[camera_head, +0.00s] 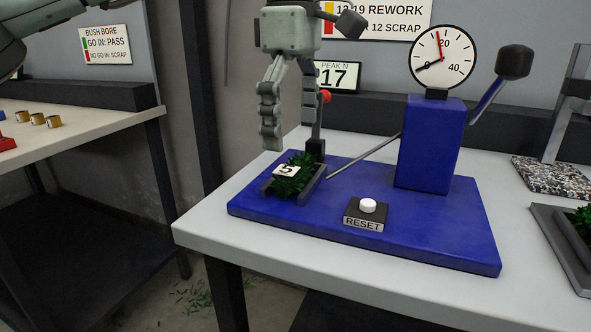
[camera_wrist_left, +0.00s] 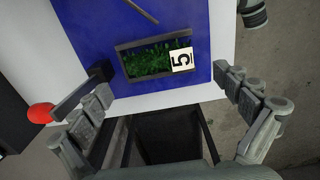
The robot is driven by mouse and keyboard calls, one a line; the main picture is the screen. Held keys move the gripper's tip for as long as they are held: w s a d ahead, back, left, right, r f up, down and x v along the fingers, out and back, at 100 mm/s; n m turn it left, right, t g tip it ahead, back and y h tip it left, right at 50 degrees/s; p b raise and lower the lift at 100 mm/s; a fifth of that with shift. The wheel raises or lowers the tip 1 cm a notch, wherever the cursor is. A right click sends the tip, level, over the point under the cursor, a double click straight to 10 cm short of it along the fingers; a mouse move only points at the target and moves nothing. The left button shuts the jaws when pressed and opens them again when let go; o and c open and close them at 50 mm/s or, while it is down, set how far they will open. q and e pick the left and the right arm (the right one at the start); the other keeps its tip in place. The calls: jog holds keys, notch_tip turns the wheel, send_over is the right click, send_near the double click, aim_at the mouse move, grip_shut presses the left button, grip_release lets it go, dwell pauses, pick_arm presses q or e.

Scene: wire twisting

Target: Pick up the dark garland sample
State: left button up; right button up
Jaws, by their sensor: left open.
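A dark green garland sample (camera_head: 300,178) with a white tag (camera_head: 286,170) reading 5 lies in a small dark tray on a blue base (camera_head: 440,240). It also shows in the wrist view (camera_wrist_left: 155,62), with the tag at its right end. My left gripper (camera_head: 291,132) is open and empty, fingers pointing down, above the sample and apart from it. In the wrist view the fingers (camera_wrist_left: 162,82) are spread wide, with the sample beyond and between them. My right gripper is not in view.
A blue tester with a dial gauge (camera_head: 441,57) and a lever (camera_head: 490,95) stands behind. A red knob (camera_head: 325,97) on a dark post is close to my fingers. A white reset button (camera_head: 367,206) is in front. Another tray (camera_head: 552,232) with greenery is at right.

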aim_at(296, 161)
pick_arm(q)
notch_tip(296, 161, down, 5)
jog(key=shift+d+f, duration=0.1)
jog(key=shift+d, duration=0.05)
jog(key=shift+c, duration=0.6)
jog(key=c, duration=0.7)
